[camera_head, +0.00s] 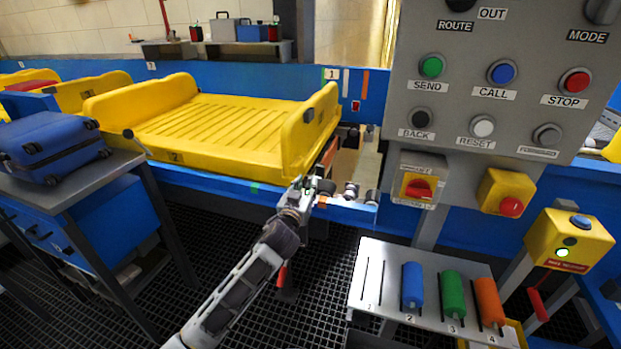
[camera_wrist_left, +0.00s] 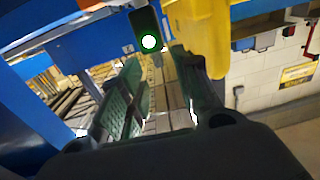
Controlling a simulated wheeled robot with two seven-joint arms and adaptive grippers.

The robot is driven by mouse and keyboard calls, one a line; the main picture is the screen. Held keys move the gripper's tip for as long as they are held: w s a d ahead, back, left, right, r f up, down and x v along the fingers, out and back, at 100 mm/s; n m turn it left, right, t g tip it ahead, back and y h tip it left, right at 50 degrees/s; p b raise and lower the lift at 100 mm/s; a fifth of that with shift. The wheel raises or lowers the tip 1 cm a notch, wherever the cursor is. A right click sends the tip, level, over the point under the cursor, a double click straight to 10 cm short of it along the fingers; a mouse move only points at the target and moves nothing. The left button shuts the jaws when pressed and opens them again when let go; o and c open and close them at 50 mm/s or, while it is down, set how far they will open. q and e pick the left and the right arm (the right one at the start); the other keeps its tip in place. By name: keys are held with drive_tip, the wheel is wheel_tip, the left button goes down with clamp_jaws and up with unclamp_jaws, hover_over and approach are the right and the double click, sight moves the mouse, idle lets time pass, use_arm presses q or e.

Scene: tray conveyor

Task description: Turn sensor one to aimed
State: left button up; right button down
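My left gripper (camera_head: 312,186) reaches up from the bottom to the conveyor's near edge, just right of the yellow tray. In the left wrist view its two fingers (camera_wrist_left: 165,90) stand apart with nothing seen held between them. A small dark green box with a bright white lamp (camera_wrist_left: 148,40), which looks like a sensor, is just beyond the fingertips; I cannot tell whether it touches them. In the head view the gripper mostly hides that spot. A label "1" (camera_head: 331,73) is on the far blue rail. The sensor's aim cannot be read. My right gripper is not in view.
A yellow tray (camera_head: 215,150) lies on the conveyor. A grey control panel (camera_head: 490,110) with buttons stands at right, above a rack (camera_head: 385,290) holding blue, green and orange cylinders. A blue suitcase (camera_head: 50,145) lies on a table at left. Dark floor grating is clear below.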

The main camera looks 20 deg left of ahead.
sight(309, 180)
use_arm(q)
drive_tip(key=shift+w, duration=2.75)
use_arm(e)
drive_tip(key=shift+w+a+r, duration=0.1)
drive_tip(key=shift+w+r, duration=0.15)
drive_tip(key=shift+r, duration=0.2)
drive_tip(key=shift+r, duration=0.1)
